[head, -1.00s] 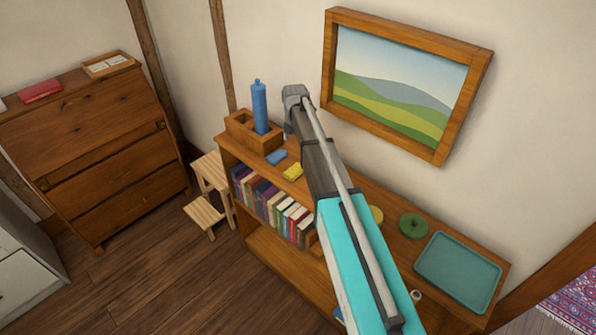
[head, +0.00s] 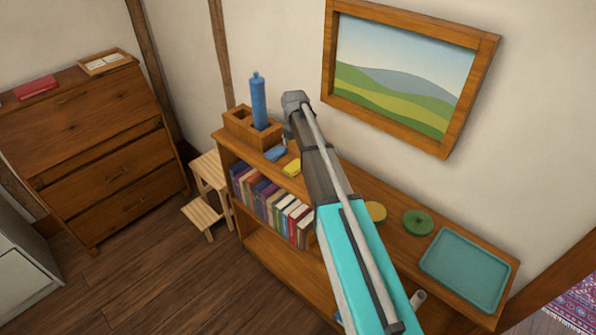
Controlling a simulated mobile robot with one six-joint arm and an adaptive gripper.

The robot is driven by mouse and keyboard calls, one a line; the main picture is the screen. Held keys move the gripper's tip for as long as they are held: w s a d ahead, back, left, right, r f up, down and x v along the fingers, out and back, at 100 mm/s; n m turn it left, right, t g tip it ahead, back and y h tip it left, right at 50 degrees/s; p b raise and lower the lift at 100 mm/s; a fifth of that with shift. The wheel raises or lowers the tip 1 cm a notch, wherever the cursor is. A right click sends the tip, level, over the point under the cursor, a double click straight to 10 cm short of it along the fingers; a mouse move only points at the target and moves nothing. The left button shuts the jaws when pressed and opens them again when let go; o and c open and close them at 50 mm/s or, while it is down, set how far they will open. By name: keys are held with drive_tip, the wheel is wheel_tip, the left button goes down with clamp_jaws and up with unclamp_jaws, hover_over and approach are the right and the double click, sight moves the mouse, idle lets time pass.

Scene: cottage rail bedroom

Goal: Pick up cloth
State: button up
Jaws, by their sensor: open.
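A small flat blue piece (head: 276,153) lies on the wooden shelf top, in front of the wooden box; it may be the cloth, but it is too small to be sure. A small yellow piece (head: 292,168) lies just right of it. My gripper (head: 289,132) is at the far end of my arm, above the shelf top and right of the blue bottle. It is open and appears apart from the blue piece. Its fingers are small and partly hidden by its own body. My arm hides part of the shelf top.
A blue bottle (head: 258,100) stands in a wooden box (head: 238,124) close to my gripper. A yellow disc (head: 376,212), green disc (head: 418,222) and teal tray (head: 430,264) lie to the right. A framed picture (head: 327,60) hangs behind. Books (head: 270,205) fill the shelf below.

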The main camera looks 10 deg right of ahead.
sight(295, 164)
drive_tip(key=shift+f+b, duration=1.5)
drive_tip(key=shift+f, duration=0.25)
drive_tip(key=shift+f, duration=0.15)
drive_tip(key=shift+w+f+b, duration=0.15)
drive_tip(key=shift+f+b, duration=2.3)
drive_tip(key=shift+b, duration=0.15)
drive_tip(key=c, duration=0.9)
drive_tip(key=shift+r, duration=0.2)
